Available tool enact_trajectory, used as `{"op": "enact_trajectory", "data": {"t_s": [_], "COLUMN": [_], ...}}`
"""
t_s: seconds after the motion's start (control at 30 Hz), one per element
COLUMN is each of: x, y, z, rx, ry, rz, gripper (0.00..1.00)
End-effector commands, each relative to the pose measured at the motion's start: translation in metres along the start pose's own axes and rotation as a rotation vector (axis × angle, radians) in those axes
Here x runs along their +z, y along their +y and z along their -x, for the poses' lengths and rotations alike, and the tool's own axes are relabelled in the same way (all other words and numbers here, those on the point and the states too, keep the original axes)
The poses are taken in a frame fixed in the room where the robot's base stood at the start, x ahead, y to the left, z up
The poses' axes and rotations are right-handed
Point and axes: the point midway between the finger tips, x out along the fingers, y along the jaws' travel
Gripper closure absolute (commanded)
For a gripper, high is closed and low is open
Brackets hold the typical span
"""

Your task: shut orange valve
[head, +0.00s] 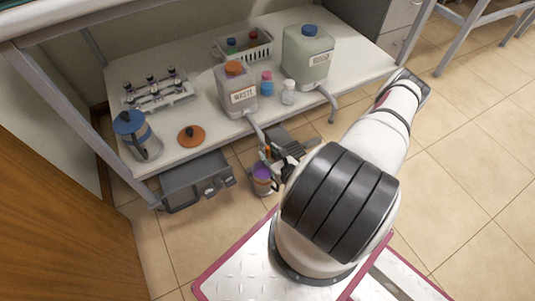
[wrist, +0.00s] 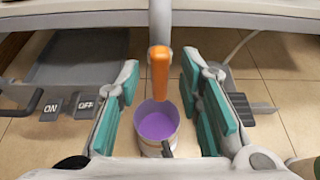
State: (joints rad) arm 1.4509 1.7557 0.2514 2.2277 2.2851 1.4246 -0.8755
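The orange valve (wrist: 159,72) is a handle on a grey spout below the bench edge in the wrist view; it points down toward the camera. A small orange bit of it shows in the head view (head: 268,152), below the spout of the orange-capped waste jug (head: 238,88). My gripper (wrist: 161,88) is open, its teal-padded fingers on either side of the handle with gaps on both sides. In the head view my gripper (head: 284,154) is partly hidden by my arm. A cup of purple liquid (wrist: 156,122) sits below the valve; it also shows in the head view (head: 264,172).
A grey device with ON and OFF switches (wrist: 68,103) is at the left. On the bench (head: 208,135) stand a blue-capped waste jug (head: 306,60), small bottles (head: 288,92), a vial rack (head: 155,92), a basket (head: 243,45) and a blue-lidded jug (head: 137,135). Tiled floor lies right.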

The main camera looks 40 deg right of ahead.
Motion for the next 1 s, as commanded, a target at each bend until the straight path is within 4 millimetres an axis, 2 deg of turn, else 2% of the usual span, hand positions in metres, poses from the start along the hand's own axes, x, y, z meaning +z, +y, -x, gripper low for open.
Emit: {"op": "enact_trajectory", "data": {"t_s": [0.2, 0.47, 0.5, 0.63, 1.0], "x": [0.0, 0.001, 0.001, 0.001, 0.001], "y": [0.0, 0.0, 0.0, 0.0, 0.0], "z": [-0.015, -0.017, -0.017, -0.016, -0.016], "rx": [0.0, 0.001, 0.001, 0.001, 0.008], "ry": [0.0, 0.0, 0.0, 0.0, 0.0], "rz": [0.001, 0.001, 0.001, 0.001, -0.015], "gripper": [0.67, 0.67, 0.69, 0.98, 1.0]}}
